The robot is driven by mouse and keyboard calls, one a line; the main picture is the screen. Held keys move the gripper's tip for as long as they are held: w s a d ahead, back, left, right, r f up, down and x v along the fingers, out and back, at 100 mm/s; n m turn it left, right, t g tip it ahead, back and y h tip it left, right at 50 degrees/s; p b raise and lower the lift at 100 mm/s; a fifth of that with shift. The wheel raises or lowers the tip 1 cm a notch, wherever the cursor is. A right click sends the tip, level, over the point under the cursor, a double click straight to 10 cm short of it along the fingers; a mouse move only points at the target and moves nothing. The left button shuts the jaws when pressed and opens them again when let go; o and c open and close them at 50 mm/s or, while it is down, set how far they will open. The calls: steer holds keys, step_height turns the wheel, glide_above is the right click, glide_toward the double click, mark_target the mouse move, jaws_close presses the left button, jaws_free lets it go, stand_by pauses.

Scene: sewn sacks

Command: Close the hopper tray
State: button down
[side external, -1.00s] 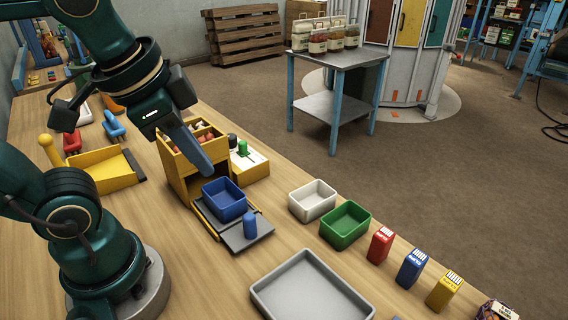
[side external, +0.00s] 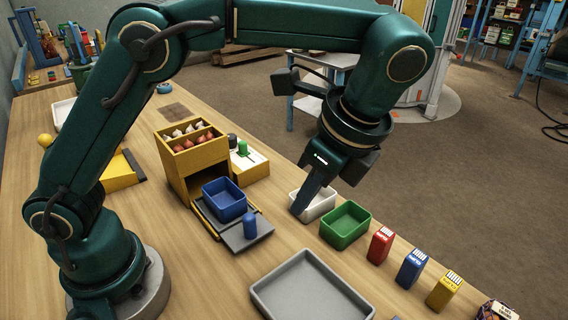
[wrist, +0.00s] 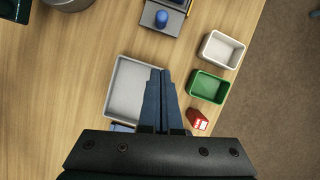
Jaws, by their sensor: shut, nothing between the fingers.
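The yellow hopper (side external: 207,158) stands on the wooden table with red and whitish items in its top compartments. Its dark grey hopper tray (side external: 238,240) sticks out of the front at the bottom. A blue bin (side external: 224,199) sits on the tray, and a blue knob (side external: 250,226) stands at its outer end. In the wrist view the tray (wrist: 174,27) and the knob (wrist: 161,18) show at the top edge. My gripper (side external: 299,209) is shut and empty, pointing down to the right of the tray, apart from it. Its fingers (wrist: 161,73) also show in the wrist view.
A white bin (side external: 325,202), partly hidden behind my gripper, and a green bin (side external: 346,224) stand to the right. Red, blue and yellow packets (side external: 412,268) line the table edge. A large grey tray (side external: 310,290) lies in front. Bare wood lies left of it.

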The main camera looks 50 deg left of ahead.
steer(key=x, duration=1)
steer(key=shift+s+d+f, duration=0.15)
steer(key=shift+s+f, duration=0.05)
steer(key=shift+s, duration=0.1)
steer(key=shift+s+a, duration=0.2)
steer(key=shift+a, duration=0.8)
steer(key=shift+s+a, duration=0.15)
steer(key=shift+a, duration=0.75)
steer(key=a, duration=1.2)
steer(key=shift+a, duration=0.1)
